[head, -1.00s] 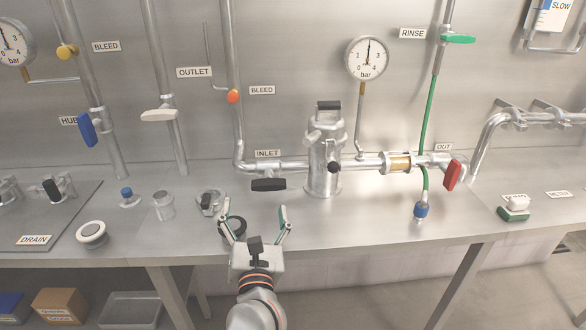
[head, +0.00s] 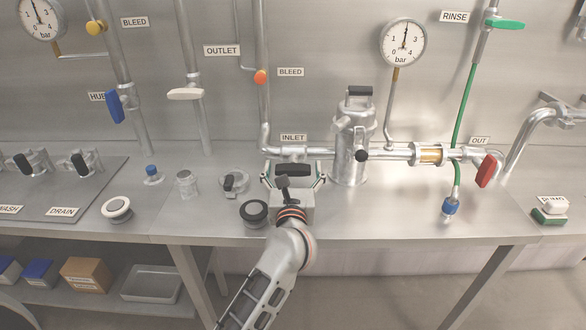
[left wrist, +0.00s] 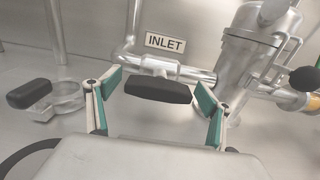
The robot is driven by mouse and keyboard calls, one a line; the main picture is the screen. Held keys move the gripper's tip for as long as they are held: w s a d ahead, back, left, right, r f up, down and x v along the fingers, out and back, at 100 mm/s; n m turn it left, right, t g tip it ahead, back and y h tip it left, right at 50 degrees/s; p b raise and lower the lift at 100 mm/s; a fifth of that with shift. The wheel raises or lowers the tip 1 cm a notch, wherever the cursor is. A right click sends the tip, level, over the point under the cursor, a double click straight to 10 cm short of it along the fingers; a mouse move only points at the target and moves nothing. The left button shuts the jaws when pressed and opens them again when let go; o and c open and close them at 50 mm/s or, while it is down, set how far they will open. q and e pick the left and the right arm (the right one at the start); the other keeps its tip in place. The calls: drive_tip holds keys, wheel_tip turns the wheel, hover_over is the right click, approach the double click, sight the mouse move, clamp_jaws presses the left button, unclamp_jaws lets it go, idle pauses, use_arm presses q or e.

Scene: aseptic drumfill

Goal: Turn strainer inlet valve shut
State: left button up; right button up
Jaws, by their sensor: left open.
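The strainer inlet valve has a black handle (head: 292,169) lying level under the INLET label (head: 293,137). In the left wrist view the handle (left wrist: 158,88) shows across the middle, between the fingers. My left gripper (head: 293,172) is open, its fingers on either side of the handle, and it is not closed on it. The left wrist view shows the gripper (left wrist: 158,100) with teal finger pads apart from the handle's ends. The metal strainer body (head: 352,145) stands just right of the valve. My right gripper is not in view.
A black-topped round fitting (head: 254,213) and a clamp (head: 234,182) lie left of my gripper on the bench. A red handle (head: 487,170) is at the OUT valve. A green hose (head: 463,110) hangs at right. The bench front right of the gripper is clear.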

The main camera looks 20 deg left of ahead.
use_arm(q)
drive_tip(key=c, duration=1.1)
drive_tip(key=shift+c, duration=0.2)
